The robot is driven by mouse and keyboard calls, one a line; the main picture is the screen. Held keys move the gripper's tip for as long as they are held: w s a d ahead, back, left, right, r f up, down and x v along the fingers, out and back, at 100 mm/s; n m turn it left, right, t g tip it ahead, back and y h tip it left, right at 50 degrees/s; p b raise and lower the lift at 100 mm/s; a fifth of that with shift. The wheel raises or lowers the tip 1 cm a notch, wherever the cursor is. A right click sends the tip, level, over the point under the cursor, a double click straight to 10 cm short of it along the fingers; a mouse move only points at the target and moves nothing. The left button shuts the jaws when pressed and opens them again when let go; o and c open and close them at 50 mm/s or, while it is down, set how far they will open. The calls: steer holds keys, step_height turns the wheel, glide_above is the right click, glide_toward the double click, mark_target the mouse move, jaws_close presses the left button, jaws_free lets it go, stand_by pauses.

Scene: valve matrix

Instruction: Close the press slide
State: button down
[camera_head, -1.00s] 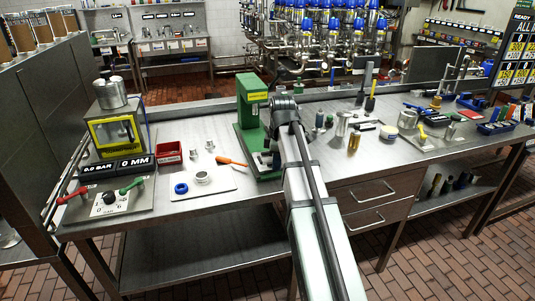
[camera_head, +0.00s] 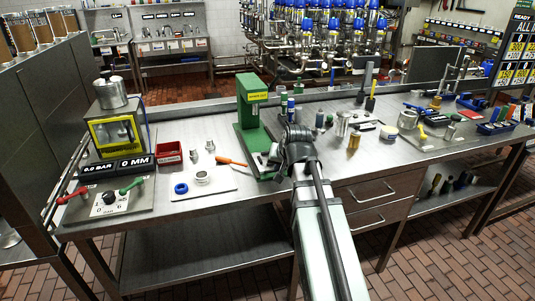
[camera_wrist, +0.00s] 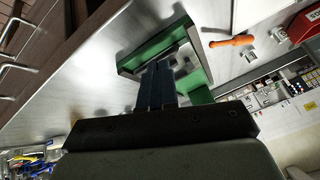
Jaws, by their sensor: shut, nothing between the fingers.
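A green press (camera_head: 249,112) with a yellow label on its head stands in the middle of the bench. It also shows in the wrist view (camera_wrist: 200,70), where its green base lies just beyond my fingertips. Grey block-like parts (camera_wrist: 183,64) sit at that base, and I cannot tell which of them is the slide. My gripper (camera_wrist: 158,68) is shut and empty, its dark fingers pointing at the base and covering part of it. Whether the fingertips touch anything is unclear. In the head view, my wrist hides the gripper and the right side of the press base.
An orange-handled tool (camera_head: 231,162) lies left of the press, beside a white plate (camera_head: 217,184) with a blue ring and metal parts. A red bin (camera_head: 169,153) and a yellow-framed unit (camera_head: 113,132) stand farther left. Several bottles and metal parts stand to the right.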

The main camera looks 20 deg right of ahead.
steer(key=w+r+m+t, duration=0.1)
steer(key=m, duration=0.3)
steer(key=m+t, duration=0.1)
steer(key=m, duration=0.8)
glide_toward(265, 154)
steer(key=f, duration=0.4)
steer(key=shift+w+f, duration=0.25)
steer(key=shift+f, duration=0.1)
steer(key=shift+w+r, duration=0.1)
steer(key=shift+w, duration=1)
steer(key=shift+w+a, duration=0.1)
steer(key=shift+w, duration=0.6)
steer(key=w, duration=1.6)
steer(key=shift+w, duration=0.35)
